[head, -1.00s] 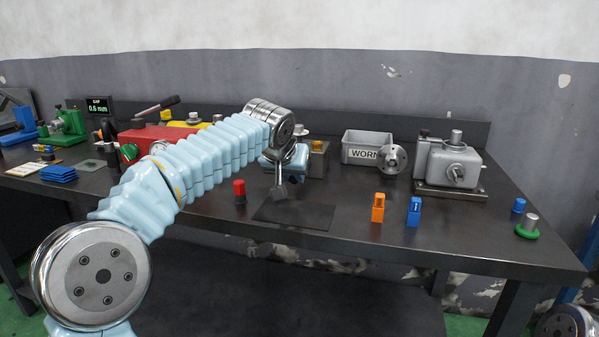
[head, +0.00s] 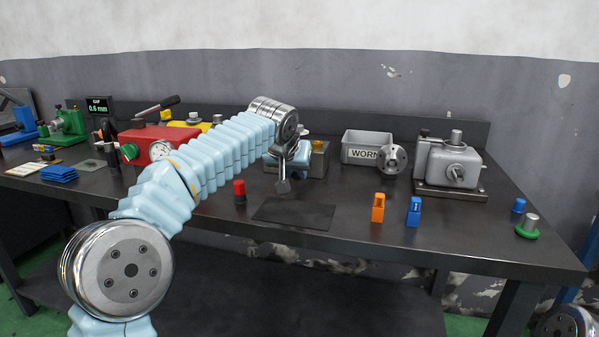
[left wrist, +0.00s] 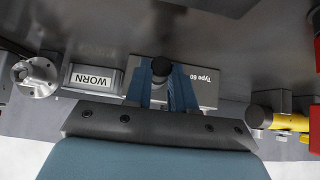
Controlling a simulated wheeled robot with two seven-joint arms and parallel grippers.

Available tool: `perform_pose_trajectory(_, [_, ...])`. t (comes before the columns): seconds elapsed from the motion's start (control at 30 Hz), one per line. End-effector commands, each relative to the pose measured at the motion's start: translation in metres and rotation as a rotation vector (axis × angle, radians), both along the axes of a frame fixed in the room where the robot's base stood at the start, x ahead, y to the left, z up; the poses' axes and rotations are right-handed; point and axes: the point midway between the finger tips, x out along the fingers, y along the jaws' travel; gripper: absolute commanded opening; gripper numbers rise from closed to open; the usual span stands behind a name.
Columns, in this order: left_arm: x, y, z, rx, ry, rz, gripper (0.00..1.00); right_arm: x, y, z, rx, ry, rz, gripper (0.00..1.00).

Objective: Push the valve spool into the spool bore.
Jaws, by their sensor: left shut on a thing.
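My left gripper (left wrist: 161,88) shows its two blue fingers in the left wrist view, shut on a dark round-ended piece, apparently the valve spool (left wrist: 161,66). In the head view my left gripper (head: 299,157) is mostly hidden behind my wrist. It is at the metal block (head: 318,160) in the middle of the bench. The block's "Type 80" face (left wrist: 206,82) lies behind the fingers in the left wrist view. The spool bore is hidden, and I cannot tell whether the spool touches it. My right gripper is out of view.
A grey WORN bin (head: 366,147) and a flanged part (head: 392,161) stand right of the block, with a grey pump unit (head: 452,165) beyond. A red-capped piece (head: 239,193), an orange block (head: 378,208) and a blue block (head: 414,212) stand near the front edge, around a dark mat (head: 293,213).

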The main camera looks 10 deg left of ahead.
Motion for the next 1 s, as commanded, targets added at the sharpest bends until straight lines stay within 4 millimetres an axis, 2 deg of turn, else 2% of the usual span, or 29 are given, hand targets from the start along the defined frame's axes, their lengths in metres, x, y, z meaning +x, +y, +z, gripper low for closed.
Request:
perform_pose_trajectory(0.73, [0.0024, -0.0001, -0.0002, 0.001, 0.0, -0.001, 0.0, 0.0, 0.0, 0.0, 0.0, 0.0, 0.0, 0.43])
perform_pose_trajectory(0.77, [0.0024, -0.0001, -0.0002, 0.001, 0.0, -0.001, 0.26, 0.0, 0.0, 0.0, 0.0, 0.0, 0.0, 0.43])
perform_pose_trajectory(0.93, [0.0024, 0.0, -0.0002, 0.0, 0.0, 0.0, 0.52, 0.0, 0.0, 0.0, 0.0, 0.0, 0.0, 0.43])
perform_pose_trajectory(1.0, [0.0024, -0.0001, -0.0002, 0.0, 0.0, 0.0, 0.54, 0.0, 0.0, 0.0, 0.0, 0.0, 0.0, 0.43])
